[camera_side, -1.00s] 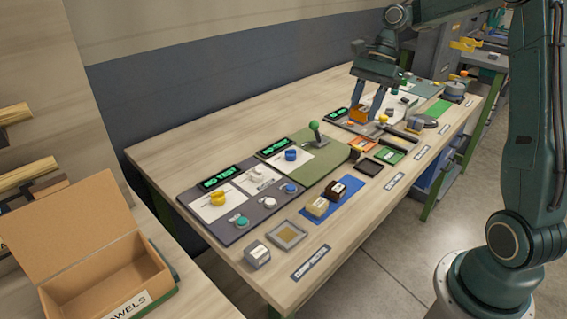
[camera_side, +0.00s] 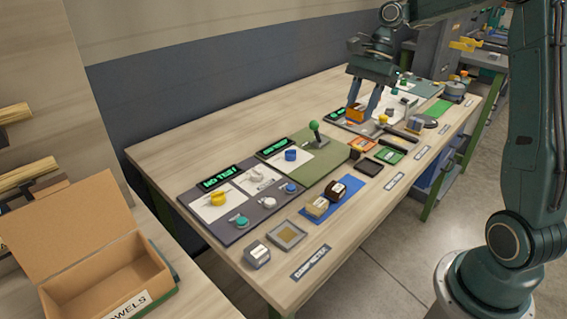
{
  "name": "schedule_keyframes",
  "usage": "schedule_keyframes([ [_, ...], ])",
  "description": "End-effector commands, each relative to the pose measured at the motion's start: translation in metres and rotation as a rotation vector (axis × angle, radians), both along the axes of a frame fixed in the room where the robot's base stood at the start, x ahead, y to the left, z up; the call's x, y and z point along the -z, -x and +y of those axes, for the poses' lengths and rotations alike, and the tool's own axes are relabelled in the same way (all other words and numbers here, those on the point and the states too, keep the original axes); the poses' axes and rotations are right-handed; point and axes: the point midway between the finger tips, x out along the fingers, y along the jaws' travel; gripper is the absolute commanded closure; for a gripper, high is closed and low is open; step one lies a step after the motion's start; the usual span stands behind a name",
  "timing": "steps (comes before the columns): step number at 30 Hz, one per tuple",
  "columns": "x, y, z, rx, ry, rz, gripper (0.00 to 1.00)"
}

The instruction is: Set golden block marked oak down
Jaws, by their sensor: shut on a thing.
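My gripper (camera_side: 359,106) points down over the far part of the bench, beside a small panel with a green display. It is shut on an orange-golden block (camera_side: 354,115), held between its two fingers. Any marking on that block is too small to read. I cannot tell whether its underside touches the surface below or hangs just above it.
A green-knobbed lever (camera_side: 316,130) rises left of my gripper. A cardboard box (camera_side: 105,280) stands at lower left. The bench's back left is clear.

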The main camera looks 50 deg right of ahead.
Motion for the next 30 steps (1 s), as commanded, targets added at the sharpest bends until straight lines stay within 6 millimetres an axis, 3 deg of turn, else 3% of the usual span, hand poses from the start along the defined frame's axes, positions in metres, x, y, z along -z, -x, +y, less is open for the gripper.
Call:
schedule_keyframes([
  [8, -0.002, -0.012, 0.054, -0.014, 0.000, 0.001, 0.84],
  [15, -0.003, -0.017, 0.119, -0.024, 0.001, 0.002, 0.84],
  [24, -0.004, -0.009, 0.196, -0.035, 0.002, 0.002, 0.84],
  [30, -0.004, 0.000, 0.230, -0.039, 0.001, 0.000, 0.84],
])
